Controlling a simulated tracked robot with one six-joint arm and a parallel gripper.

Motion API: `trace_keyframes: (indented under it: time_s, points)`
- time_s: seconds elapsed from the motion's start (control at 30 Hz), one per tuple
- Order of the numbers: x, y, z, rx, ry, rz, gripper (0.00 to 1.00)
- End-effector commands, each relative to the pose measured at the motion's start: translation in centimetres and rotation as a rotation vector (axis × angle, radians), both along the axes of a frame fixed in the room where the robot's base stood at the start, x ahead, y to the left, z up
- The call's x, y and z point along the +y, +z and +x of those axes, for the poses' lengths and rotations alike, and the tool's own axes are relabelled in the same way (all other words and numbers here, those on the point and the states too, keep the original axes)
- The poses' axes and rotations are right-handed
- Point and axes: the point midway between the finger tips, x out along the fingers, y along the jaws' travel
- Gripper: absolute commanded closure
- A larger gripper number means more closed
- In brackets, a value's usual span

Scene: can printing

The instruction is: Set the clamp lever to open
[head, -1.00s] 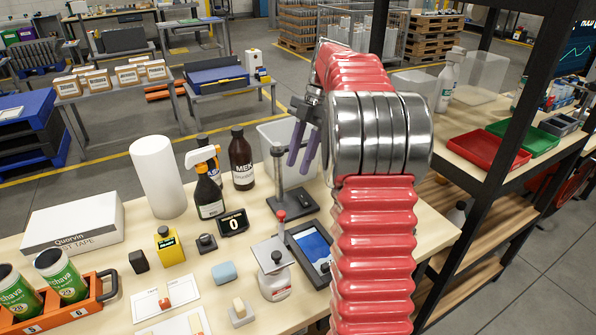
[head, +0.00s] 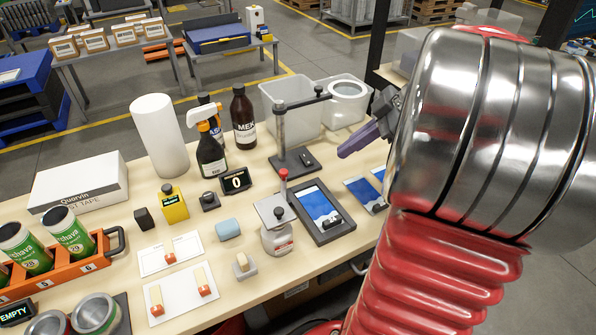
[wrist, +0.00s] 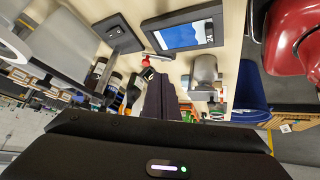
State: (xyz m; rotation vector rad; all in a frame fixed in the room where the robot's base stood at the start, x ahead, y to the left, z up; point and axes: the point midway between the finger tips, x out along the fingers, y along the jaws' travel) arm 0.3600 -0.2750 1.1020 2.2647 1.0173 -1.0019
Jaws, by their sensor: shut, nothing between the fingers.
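A lever with a red knob (head: 283,174) stands upright at the left edge of a dark frame (head: 346,229) with a blue and white panel. It looks like the clamp lever; whether it is open or closed I cannot tell. In the wrist view the red knob (wrist: 146,62) shows beside the frame (wrist: 212,27), with a pale metal bar near it. My gripper (head: 345,153) has purple fingers, shut and empty, above and to the right of the frame, apart from the lever. In the wrist view the fingers (wrist: 160,98) point toward the lever area.
A post stand (head: 282,135) with a side arm rises behind the frame. Spray bottle (head: 211,155), brown bottle (head: 243,118) and grey bin (head: 292,105) stand behind. Blue-and-white sheets (head: 362,192) lie right of the frame.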

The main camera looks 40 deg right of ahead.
Motion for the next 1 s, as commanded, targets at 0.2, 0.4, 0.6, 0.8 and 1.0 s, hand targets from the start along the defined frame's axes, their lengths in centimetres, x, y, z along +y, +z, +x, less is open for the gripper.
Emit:
trace_keyframes:
  time_s: [0.2,0.4,0.6,0.8,1.0]
  points:
    - [1.8,-2.9,-0.4,-0.025,-0.229,0.11,1.0]
    - [1.7,-4.5,0.5,-0.027,-0.369,0.164,1.0]
    - [1.3,-4.5,0.6,-0.023,-0.388,0.164,1.0]
    - [1.4,-4.5,0.7,-0.022,-0.386,0.164,1.0]
    - [1.8,-5.2,1.3,-0.021,-0.382,0.165,1.0]
